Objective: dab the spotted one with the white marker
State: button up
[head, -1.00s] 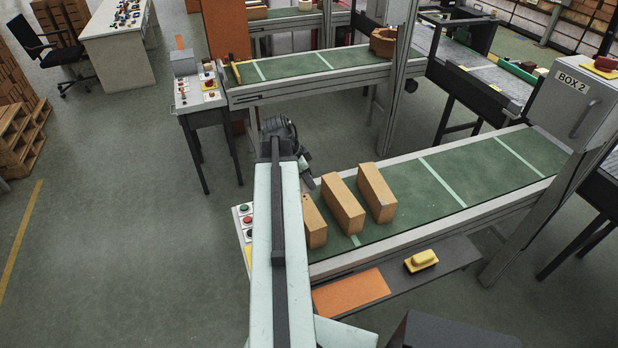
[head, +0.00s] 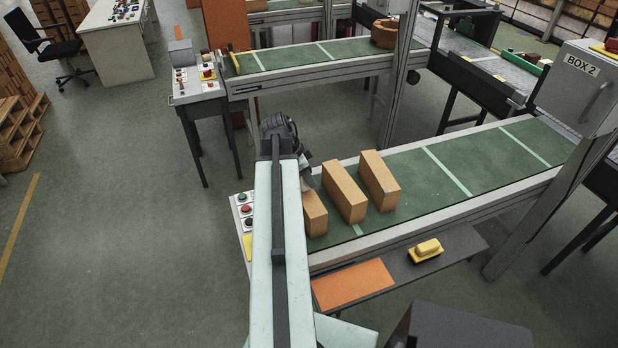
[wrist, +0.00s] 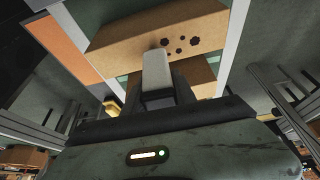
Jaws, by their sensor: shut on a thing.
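The spotted brick (wrist: 150,32) is an orange-tan block with several dark spots on the face towards me in the wrist view. In the head view it appears to be the leftmost of three bricks (head: 314,214) on the green belt, partly behind my arm. My gripper (wrist: 160,98) is shut on the pale grey-white marker (wrist: 157,68), which points at the spotted face, just below the spots in the picture. I cannot tell whether its tip touches the brick. In the head view my gripper (head: 306,179) is beside the leftmost brick, largely hidden by my arm.
Two plain bricks, middle (head: 344,191) and right (head: 378,180), stand close by on the belt (head: 480,165). A button panel (head: 243,212) is at the belt's left end. A shelf below holds an orange board (head: 352,285) and a yellow-handled block (head: 427,250).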

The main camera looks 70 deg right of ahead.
jog(key=shift+f+b, duration=0.55)
jog(key=shift+b, duration=0.05)
dwell(1.4)
jog(key=shift+r, duration=0.1)
notch_tip(320, 180, up, 7)
jog(key=p, duration=0.7)
